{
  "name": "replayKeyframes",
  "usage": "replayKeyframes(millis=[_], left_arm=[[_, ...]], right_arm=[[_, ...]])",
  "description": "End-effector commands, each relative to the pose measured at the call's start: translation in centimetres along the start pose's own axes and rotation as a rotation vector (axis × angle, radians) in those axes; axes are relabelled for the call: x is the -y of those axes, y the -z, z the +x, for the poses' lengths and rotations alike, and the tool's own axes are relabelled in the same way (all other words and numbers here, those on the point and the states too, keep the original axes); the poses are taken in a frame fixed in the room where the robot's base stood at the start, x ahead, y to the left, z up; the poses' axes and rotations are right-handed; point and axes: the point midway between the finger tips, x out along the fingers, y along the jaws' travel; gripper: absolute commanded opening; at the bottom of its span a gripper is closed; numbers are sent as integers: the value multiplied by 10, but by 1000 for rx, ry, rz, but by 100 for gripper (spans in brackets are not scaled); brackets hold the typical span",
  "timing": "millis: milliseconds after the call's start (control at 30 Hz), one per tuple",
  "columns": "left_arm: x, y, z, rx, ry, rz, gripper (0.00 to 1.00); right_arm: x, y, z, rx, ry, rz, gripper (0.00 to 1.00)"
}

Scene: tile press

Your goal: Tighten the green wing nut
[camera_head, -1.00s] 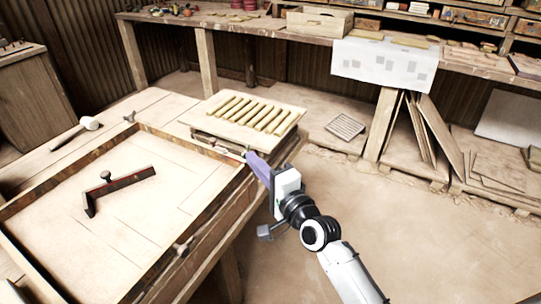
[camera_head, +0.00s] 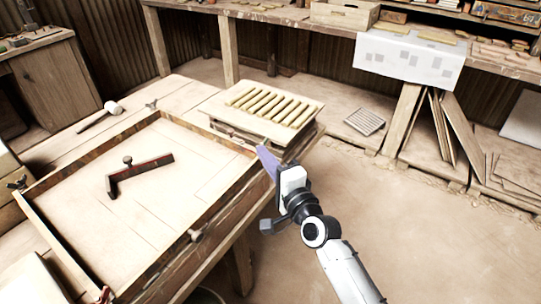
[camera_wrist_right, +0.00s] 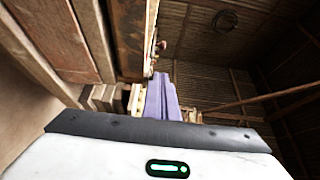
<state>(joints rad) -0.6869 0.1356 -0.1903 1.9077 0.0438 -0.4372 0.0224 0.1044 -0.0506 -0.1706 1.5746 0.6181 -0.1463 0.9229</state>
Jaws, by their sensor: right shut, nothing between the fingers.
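No wing nut shows a clear green colour. Small wing-nut-like fittings sit around the wooden frame (camera_head: 222,197): one at the far corner (camera_head: 152,104), one at the left corner (camera_head: 18,182), one on the near right side (camera_head: 195,235). My right gripper (camera_head: 263,149) has purple fingers, shut and empty, close to the frame's right corner by the slatted board. In the right wrist view the fingers (camera_wrist_right: 162,92) point along a wooden beam, with small knob-like pieces (camera_wrist_right: 160,46) beyond them, too small to identify. I cannot tell whether the fingertips touch anything. My left gripper is out of view.
A dark angled tool (camera_head: 140,177) lies inside the frame. A board with yellowish strips (camera_head: 262,110) stands beside the right corner. A mallet (camera_head: 108,111) lies at the back left. Open floor (camera_head: 390,220) is to the right.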

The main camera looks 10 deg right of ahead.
Motion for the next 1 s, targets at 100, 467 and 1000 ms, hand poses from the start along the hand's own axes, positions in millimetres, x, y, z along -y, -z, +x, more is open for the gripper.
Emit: replayKeyframes(millis=[100, 467, 1000], left_arm=[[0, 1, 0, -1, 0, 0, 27], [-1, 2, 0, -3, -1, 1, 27], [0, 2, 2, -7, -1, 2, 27]], right_arm=[[5, -16, 4, 29, 3, 8, 0], [6, -14, 1, 26, 4, 9, 0], [1, 2, -93, 0, 4, 5, 0]])
